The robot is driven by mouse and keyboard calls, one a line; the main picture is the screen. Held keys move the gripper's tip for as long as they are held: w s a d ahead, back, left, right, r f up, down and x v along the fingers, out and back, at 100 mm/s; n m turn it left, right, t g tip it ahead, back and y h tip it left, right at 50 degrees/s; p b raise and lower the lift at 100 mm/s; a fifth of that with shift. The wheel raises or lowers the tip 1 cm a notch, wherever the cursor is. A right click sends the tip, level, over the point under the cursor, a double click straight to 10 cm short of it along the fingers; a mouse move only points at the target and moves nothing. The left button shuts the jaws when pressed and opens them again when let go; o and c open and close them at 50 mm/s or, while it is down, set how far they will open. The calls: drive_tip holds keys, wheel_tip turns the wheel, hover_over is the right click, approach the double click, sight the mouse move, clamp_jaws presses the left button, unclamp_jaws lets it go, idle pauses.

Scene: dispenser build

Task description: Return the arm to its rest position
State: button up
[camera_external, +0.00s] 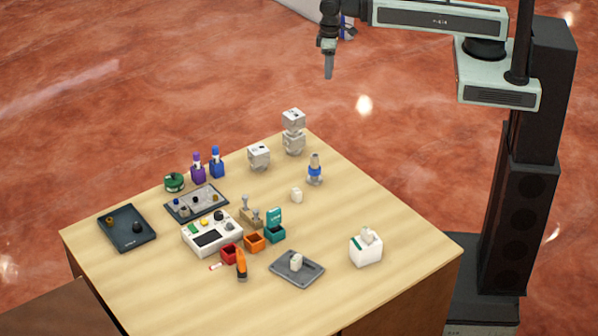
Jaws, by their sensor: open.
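My gripper (328,66) points downward at the top centre of the external view. It is high and beyond the table's far edge in the picture, well clear of everything on the tabletop. It is open and I see nothing held in it. My arm reaches left from the dark column at the right. The gap between the fingertips is too small to make out here.
The wooden table (340,218) carries a dark tray (112,238), a white control box (205,241), small coloured bins (254,241), stacked white cubes (293,143), a grey tray (283,278) and a white box (361,251). Its right side is mostly bare.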

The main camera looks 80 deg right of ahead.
wheel_tip(320, 180, down, 18)
drive_tip(key=b, duration=1.8)
drive_tip(key=shift+f, duration=0.2)
